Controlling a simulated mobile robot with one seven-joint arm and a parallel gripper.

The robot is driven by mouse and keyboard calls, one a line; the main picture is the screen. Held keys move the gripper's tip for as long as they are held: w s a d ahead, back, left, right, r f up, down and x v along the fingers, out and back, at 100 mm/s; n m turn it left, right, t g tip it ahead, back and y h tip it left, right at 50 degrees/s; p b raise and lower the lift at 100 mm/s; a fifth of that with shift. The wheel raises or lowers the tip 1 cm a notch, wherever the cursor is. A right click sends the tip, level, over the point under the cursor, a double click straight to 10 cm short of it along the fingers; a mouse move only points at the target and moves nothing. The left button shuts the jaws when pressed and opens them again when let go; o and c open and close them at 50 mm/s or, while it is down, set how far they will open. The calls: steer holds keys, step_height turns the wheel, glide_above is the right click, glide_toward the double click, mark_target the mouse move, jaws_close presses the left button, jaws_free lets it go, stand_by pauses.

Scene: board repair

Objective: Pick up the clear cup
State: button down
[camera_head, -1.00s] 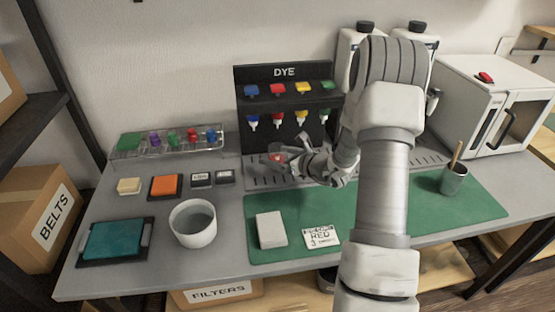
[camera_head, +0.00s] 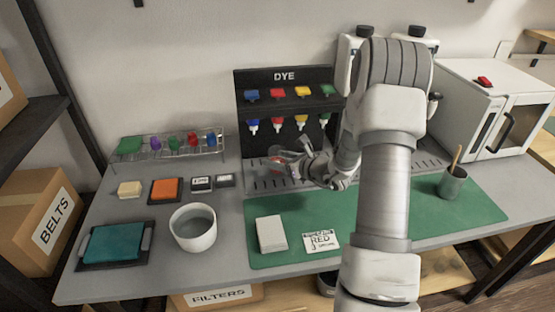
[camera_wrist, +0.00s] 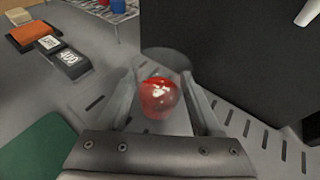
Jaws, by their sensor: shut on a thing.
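The clear cup (camera_wrist: 160,98) holds red liquid and sits between the two fingers of my gripper (camera_wrist: 165,105) in the wrist view. My gripper is shut on it. In the head view, my gripper (camera_head: 289,163) is low over the slotted grey strip in front of the dye rack, with a bit of red at its tip. My fingers partly hide the cup there. I cannot tell whether the cup touches the strip.
The black dye rack (camera_head: 285,92) stands close behind my gripper, with several coloured nozzles. A white bowl (camera_head: 193,227), an orange pad (camera_head: 165,190) and a wire rack (camera_head: 167,146) are to the left. A green mat (camera_head: 380,226) lies in front, with a white card (camera_head: 321,242).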

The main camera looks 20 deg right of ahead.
step_height(320, 180, up, 6)
steer(key=p, duration=0.2)
steer(key=s+a+p, duration=0.3)
steer(key=s+p, duration=0.3)
steer(key=s, duration=1.1)
steer(key=shift+a+r, duration=0.15)
steer(key=shift+r, duration=0.2)
steer(key=s+p, duration=0.1)
steer(key=p, duration=0.3)
steer(key=shift+s+a, duration=0.1)
steer(key=shift+a, duration=0.05)
steer(key=shift+s+a+f+p, duration=0.2)
steer(key=shift+s+p, duration=0.35)
steer(key=shift+p, duration=0.65)
stand_by(2.0)
steer(key=shift+d, duration=0.2)
